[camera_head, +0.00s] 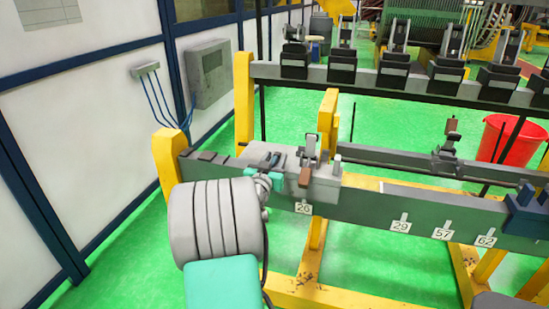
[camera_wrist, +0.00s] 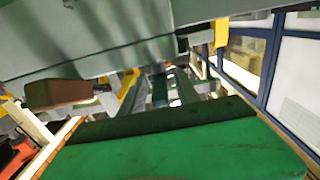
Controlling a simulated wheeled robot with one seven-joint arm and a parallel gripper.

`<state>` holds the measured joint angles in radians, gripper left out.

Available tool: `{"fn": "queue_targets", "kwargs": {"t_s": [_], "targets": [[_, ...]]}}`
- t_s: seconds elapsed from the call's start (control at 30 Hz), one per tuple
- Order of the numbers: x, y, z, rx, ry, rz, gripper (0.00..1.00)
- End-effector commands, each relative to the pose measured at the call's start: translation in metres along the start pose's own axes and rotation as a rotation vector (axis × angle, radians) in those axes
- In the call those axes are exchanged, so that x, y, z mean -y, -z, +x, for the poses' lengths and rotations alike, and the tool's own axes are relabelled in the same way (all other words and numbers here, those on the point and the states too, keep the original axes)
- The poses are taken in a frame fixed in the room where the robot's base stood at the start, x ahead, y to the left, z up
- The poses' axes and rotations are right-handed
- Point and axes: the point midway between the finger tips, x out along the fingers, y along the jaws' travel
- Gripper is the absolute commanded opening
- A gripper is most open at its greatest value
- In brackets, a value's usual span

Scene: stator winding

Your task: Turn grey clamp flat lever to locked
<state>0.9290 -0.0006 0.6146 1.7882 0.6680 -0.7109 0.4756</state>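The brown end also shows at the left in the wrist view (camera_wrist: 57,93). My gripper (camera_head: 265,178) has teal fingers and is just left of the brown end, apart from it. A green finger surface fills the bottom of the wrist view. Whether the fingers are open is too small to tell. My wrist hides part of the block's left side.
The dark beam (camera_head: 370,211) runs right with labels 29, 57 and 62. A second clamp (camera_head: 449,140) stands on the rear rail. A yellow post (camera_head: 168,160) is close left of my gripper. A row of clamps stands behind, with a red bucket (camera_head: 510,138) at right.

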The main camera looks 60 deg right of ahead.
Motion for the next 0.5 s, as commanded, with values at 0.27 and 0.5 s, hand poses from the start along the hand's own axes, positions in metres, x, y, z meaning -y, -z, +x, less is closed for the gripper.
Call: {"fn": "queue_targets", "kwargs": {"t_s": [0.27,0.5], "targets": [[0.0013,0.0001,0.0067,0.0,0.003,0.0,0.38],[0.0017,-0.0001,0.0063,0.0,0.003,0.0,0.22]]}}
